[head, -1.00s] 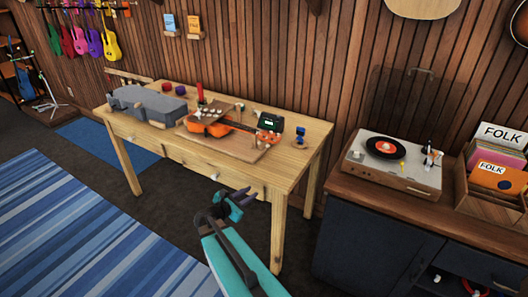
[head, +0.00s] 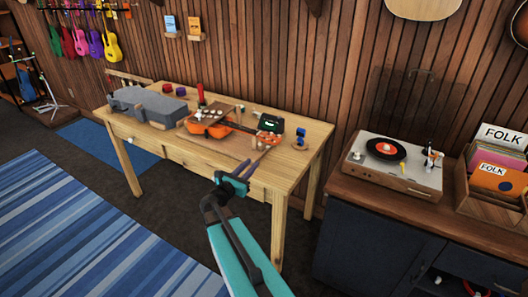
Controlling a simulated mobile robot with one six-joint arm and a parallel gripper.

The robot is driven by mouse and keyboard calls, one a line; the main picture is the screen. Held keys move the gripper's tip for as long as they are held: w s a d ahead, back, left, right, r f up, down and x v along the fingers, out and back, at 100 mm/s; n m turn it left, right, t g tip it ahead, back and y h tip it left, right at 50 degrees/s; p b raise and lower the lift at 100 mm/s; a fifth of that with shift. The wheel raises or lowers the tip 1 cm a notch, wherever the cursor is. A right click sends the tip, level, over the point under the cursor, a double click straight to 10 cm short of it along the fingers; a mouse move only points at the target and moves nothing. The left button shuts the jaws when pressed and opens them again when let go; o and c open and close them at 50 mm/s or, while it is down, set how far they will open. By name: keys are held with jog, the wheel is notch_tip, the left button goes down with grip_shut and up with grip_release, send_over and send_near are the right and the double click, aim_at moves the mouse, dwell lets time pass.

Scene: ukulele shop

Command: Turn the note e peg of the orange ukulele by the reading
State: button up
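The orange ukulele (head: 210,129) lies on a wooden board (head: 222,148) on the workbench, its headstock (head: 266,137) toward the right. The pegs are too small to tell apart. A small dark device with a green display (head: 270,123), perhaps the tuner, stands behind the headstock; its reading is not legible. My gripper (head: 251,167) is in front of the bench's front edge in the picture, below the headstock and apart from it. Its two fingers point up and right with a gap between them, and nothing shows between them.
The wooden workbench (head: 314,133) also bears a grey case (head: 147,104), a red bottle-like item (head: 201,96) and a small blue item (head: 300,139). A cabinet with a record player (head: 394,163) and a record crate (head: 487,197) stands at right. Open floor lies left.

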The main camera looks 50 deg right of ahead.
aim_at(268, 148)
jog(key=shift+p+x, duration=2)
jog(key=shift+x, duration=4.65)
jog(key=shift+s, duration=0.1)
grip_shut()
jog(key=shift+a, duration=0.5)
jog(key=shift+d+b, duration=0.3)
jog(key=shift+d, duration=0.2)
